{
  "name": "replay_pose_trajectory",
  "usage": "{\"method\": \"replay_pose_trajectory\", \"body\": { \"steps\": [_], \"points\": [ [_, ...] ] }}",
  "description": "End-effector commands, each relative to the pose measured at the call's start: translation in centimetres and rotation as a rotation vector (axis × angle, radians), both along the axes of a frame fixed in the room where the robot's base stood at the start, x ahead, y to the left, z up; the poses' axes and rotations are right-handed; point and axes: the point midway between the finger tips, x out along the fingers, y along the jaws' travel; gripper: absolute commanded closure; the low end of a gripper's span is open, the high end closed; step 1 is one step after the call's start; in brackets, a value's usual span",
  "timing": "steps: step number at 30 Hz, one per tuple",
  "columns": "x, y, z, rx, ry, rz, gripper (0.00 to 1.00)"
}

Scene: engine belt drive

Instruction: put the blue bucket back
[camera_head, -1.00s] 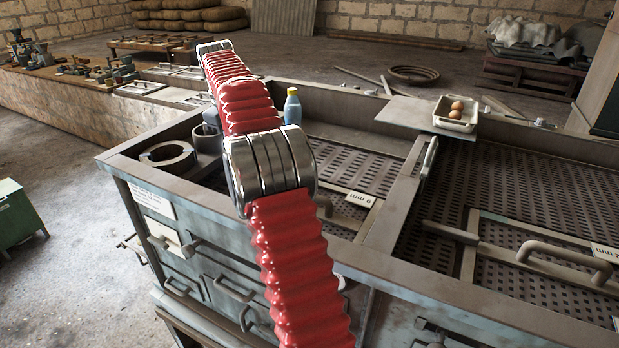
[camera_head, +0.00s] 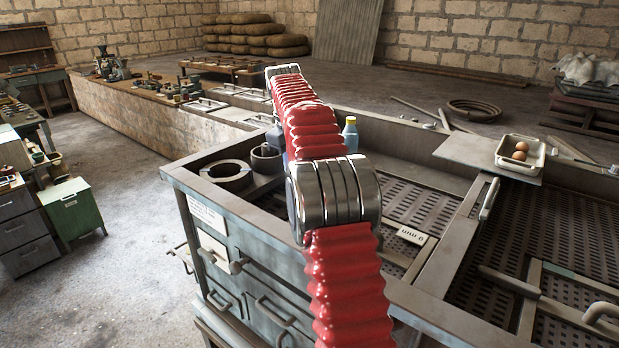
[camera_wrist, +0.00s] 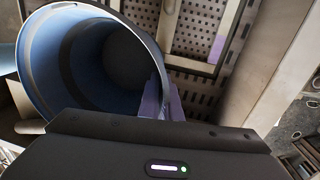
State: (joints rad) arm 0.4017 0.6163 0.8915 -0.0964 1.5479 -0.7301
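The blue bucket (camera_wrist: 88,62) fills the upper left of the wrist view, its open mouth facing the camera. My gripper (camera_wrist: 160,98) shows as purple fingers at the right side of the bucket's rim. They look shut on the bucket's wall, though my dark gripper housing hides part of the contact. In the head view, my red arm reaches away over the metal bench (camera_head: 178,172) and hides most of what is at its far end. The bucket cannot be made out clearly there.
A metal ring (camera_head: 226,178), a small cup-like part (camera_head: 266,159) and a blue bottle (camera_head: 350,134) are by my arm on the bench. A tray with eggs (camera_head: 519,154) sits to the right. A green cabinet (camera_head: 72,210) stands left, with open floor between.

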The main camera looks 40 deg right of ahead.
Motion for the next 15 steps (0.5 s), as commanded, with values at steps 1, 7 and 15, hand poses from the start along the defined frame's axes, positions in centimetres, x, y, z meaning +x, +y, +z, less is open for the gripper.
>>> {"method": "replay_pose_trajectory", "body": {
  "steps": [1, 7, 15],
  "points": [
    [-0.8, 0.0, 0.8, -0.002, -0.004, 0.008, 1.00],
    [-4.5, 0.2, 3.5, 0.001, -0.004, 0.067, 1.00],
    [-10.1, 1.1, 6.5, 0.003, -0.003, 0.151, 1.00]
  ]
}}
